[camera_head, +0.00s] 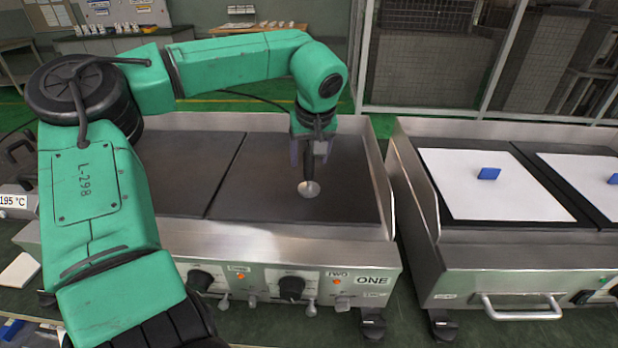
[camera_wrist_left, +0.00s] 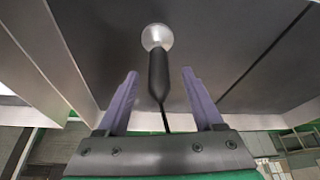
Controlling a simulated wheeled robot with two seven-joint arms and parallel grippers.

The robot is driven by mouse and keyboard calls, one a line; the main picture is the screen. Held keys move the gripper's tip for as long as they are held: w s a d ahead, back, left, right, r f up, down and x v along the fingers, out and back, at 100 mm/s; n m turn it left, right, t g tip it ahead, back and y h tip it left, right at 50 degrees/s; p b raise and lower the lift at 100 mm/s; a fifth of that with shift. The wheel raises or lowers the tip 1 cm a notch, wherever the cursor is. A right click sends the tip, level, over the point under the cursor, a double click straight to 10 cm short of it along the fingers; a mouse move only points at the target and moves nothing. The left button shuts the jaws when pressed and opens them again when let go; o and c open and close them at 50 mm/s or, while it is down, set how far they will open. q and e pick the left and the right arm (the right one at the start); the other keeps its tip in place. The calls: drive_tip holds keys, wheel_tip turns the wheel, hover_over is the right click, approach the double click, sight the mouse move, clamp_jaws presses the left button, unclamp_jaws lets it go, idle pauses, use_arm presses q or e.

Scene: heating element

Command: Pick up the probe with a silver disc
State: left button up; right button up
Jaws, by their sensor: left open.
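The probe has a black handle and a silver disc at its end. In the head view its disc (camera_head: 309,188) rests on or just over the right dark plate of the griddle labelled ONE (camera_head: 372,281). In the left wrist view the probe's black handle (camera_wrist_left: 158,75) runs between the fingers, with the disc beyond the fingertips and a thin cable at the near end. My left gripper (camera_head: 312,155) points down over this plate. Its purple fingers (camera_wrist_left: 160,82) are open on both sides of the handle, with visible gaps. The right gripper is not in view.
Raised metal walls (camera_head: 375,160) edge the griddle at the back and right. A second griddle (camera_head: 430,200) stands to the right with white sheets (camera_head: 465,205) and blue blocks (camera_head: 488,174) on it. A display (camera_head: 14,201) reading 195 °C is at the left edge.

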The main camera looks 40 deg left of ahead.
sight(308, 168)
use_arm(q)
drive_tip(key=x, duration=0.5)
drive_tip(key=shift+w+a+f, duration=0.2)
drive_tip(key=shift+w+f, duration=0.05)
drive_tip(key=shift+f, duration=0.05)
drive_tip(key=shift+r, duration=0.1)
clamp_jaws()
